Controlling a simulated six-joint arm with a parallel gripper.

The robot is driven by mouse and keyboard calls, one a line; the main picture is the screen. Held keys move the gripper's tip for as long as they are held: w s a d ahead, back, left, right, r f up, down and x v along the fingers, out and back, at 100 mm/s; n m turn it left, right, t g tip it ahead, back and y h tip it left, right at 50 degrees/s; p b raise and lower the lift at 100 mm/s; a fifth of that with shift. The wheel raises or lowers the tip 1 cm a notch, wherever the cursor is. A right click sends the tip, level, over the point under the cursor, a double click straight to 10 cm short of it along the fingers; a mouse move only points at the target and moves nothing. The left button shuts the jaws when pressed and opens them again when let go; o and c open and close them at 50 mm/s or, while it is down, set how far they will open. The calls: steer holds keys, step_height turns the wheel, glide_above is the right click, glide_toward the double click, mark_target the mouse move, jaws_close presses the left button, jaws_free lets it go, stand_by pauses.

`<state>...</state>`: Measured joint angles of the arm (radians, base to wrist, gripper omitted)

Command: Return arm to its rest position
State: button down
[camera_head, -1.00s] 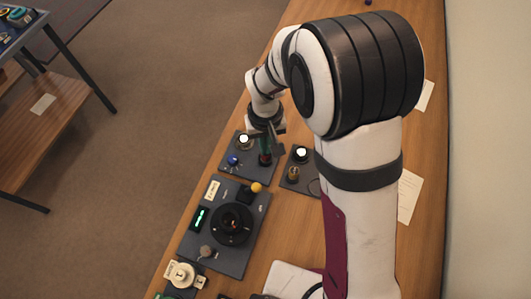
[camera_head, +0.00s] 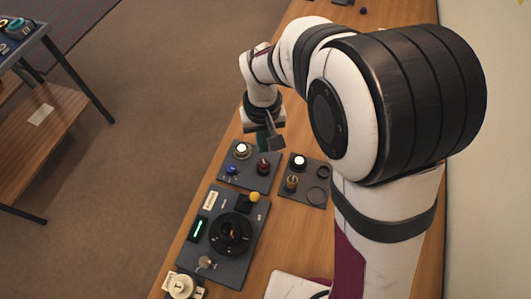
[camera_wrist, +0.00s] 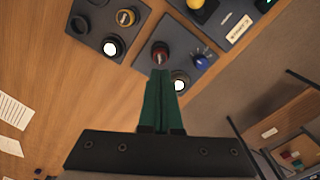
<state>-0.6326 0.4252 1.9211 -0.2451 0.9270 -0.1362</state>
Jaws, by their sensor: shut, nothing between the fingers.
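My gripper (camera_head: 273,140) is in the air over the far end of the small dark panel (camera_head: 262,178). Its green fingers are pressed together and empty in the wrist view (camera_wrist: 160,85). That panel carries a white-topped round part (camera_head: 241,150), a blue knob (camera_head: 232,170) and a dark red knob (camera_head: 263,166). In the wrist view the fingertips overlap the picture just below the dark red knob (camera_wrist: 160,54); I see no contact. My arm reaches from the right side of the head view and hides part of the table.
A larger dark panel (camera_head: 215,270) with a black ring part (camera_head: 231,234) and a yellow knob (camera_head: 254,197) stands nearer. Another small panel (camera_head: 318,172) lies to the right. Papers (camera_wrist: 15,110) lie on the wooden table. A side table (camera_head: 45,150) stands at far left across open floor.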

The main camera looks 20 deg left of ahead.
steer(key=s+d+r+m, duration=0.3)
steer(key=s+d+r, duration=0.1)
steer(key=d, duration=0.3)
steer(key=s+d+r+m, duration=0.3)
steer(key=d+r+m, duration=0.15)
steer(key=d, duration=0.25)
steer(key=s+d+r+m+y, duration=0.1)
steer(key=s+d+m, duration=0.3)
steer(key=s, duration=0.6)
steer(key=shift+d+y, duration=0.3)
steer(key=shift+y, duration=0.1)
steer(key=c, duration=1.6)
jaws_free()
steer(key=shift+r, duration=0.1)
